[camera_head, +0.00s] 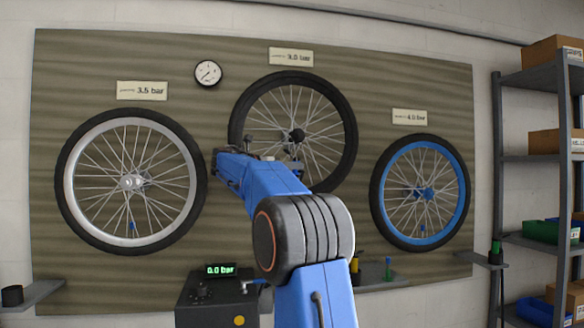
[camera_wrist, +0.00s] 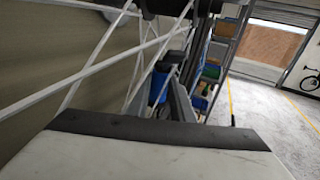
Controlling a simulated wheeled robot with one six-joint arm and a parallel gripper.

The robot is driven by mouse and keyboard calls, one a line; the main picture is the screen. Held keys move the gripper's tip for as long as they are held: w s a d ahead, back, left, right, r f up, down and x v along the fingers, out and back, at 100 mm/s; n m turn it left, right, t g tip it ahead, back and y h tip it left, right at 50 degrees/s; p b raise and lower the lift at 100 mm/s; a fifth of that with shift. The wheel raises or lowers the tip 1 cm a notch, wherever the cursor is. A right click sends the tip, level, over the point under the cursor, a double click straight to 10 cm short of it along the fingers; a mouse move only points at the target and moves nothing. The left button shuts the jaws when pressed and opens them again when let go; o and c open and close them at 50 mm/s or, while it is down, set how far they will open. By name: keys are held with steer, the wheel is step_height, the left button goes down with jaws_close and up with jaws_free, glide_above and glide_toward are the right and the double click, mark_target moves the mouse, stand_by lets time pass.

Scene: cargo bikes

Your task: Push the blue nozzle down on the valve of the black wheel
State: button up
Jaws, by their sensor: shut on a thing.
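The black wheel (camera_head: 345,115) hangs at the top middle of the board, with a black rim and pale spokes. My blue arm reaches up across its lower part. My gripper (camera_head: 292,152) is at the lower middle of this wheel, mostly hidden behind my own arm. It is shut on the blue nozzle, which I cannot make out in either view. The valve of the black wheel is hidden too, so I cannot tell whether nozzle and valve touch. In the wrist view, pale spokes (camera_wrist: 100,66) cross close in front of the camera.
A silver wheel (camera_head: 75,185) hangs left and a blue-rimmed wheel (camera_head: 462,190) right. A pump box (camera_head: 205,300) reads 0.0 bar. Yellow (camera_head: 355,264) and green (camera_head: 388,266) small items stand on a ledge. A shelf rack (camera_head: 512,155) stands at the far right.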

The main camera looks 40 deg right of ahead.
steer(key=shift+w+f, duration=0.15)
steer(key=shift+f, duration=0.55)
stand_by(1.0)
steer(key=o, duration=1.1)
steer(key=shift+o, duration=0.4)
steer(key=shift+f, duration=0.1)
steer(key=shift+w+a, duration=0.1)
steer(key=shift+a, duration=0.05)
steer(key=w+a, duration=0.1)
steer(key=a, duration=0.8)
steer(key=shift+a+r, duration=0.35)
steer(key=shift+r, duration=0.1)
